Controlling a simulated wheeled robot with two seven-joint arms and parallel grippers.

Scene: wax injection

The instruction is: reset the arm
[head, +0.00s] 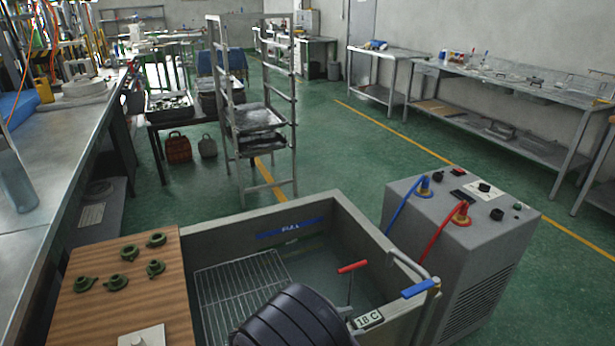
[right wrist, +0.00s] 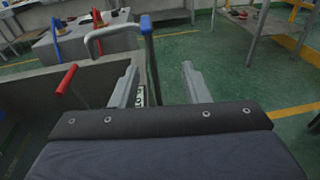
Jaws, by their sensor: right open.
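My right gripper (right wrist: 160,82) is open in the right wrist view, its two grey fingers apart with nothing between them. In the head view, a dark rounded part of my right arm (head: 293,322) rises from the bottom edge over the tank's near side; its fingers cannot be made out there. In the right wrist view the fingers point toward the tank's edge, near the blue-ended handle (right wrist: 146,25). I do not see my left gripper.
A grey water tank (head: 345,215) holds a wire rack (head: 240,285) and a red-handled lever (head: 352,267). Several green parts (head: 116,282) lie on a wooden board (head: 140,315). A grey chiller (head: 460,255) stands at right.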

